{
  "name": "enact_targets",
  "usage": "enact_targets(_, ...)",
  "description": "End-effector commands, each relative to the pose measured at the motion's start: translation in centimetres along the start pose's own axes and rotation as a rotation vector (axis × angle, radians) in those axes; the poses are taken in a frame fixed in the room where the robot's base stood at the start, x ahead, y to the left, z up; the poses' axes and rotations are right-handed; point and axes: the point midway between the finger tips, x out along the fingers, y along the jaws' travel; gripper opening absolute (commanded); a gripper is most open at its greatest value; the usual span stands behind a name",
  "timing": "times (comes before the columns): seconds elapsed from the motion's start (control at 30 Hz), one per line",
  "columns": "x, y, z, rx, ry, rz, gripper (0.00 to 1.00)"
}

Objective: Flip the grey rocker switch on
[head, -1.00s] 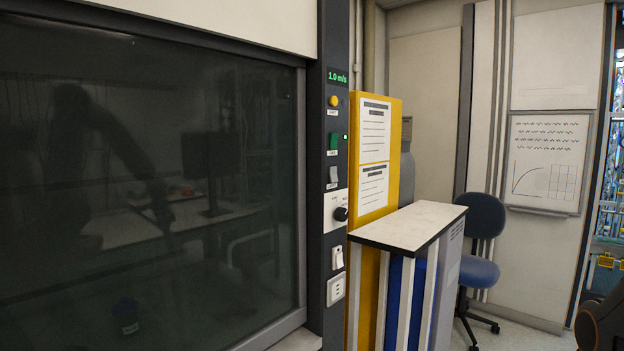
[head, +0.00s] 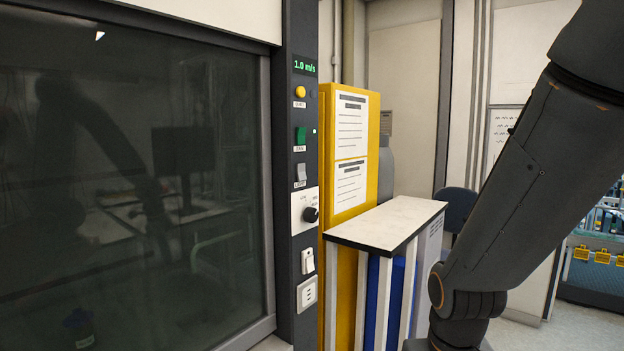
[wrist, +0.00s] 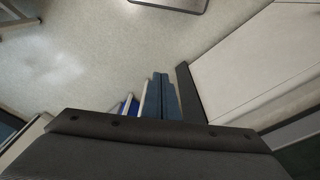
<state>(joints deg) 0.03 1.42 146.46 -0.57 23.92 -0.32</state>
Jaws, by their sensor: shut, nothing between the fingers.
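The grey rocker switch (head: 301,173) is on the dark vertical control panel beside the large dark glass sash, below a green switch (head: 301,137) and above a black knob (head: 311,214). A small label sits under it. Which way it is tipped is too small to tell. My gripper (wrist: 162,76) shows in the wrist view as two narrow blue-grey fingers close together, with nothing between them. It points toward the floor. In the head view my arm comes down at the right; its gripper is out of that picture, and the arm is well apart from the panel.
A white-topped stand (head: 390,222) and a yellow cabinet (head: 345,150) stand just right of the panel. A yellow button (head: 300,92), a white rocker switch (head: 307,261) and a socket (head: 307,293) share the panel. A blue chair (head: 459,203) is partly behind my arm.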

Motion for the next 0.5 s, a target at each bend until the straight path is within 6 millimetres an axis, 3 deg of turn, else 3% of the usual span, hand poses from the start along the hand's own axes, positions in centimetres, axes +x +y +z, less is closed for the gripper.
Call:
enact_targets(0.07,-0.3,0.7,-2.4,-0.049,0.068,0.021,0.00)
enact_targets(0.13,-1.1,1.7,-6.2,-0.137,0.178,0.055,0.00)
enact_targets(0.23,-3.9,3.3,-13.9,-0.331,0.407,0.132,0.00)
enact_targets(0.3,-7.3,3.7,-19.8,-0.503,0.595,0.197,0.00)
enact_targets(0.4,-13.3,2.9,-26.6,-0.775,0.856,0.296,0.00)
enact_targets(0.5,-19.5,0.4,-30.8,-1.059,1.093,0.378,0.00)
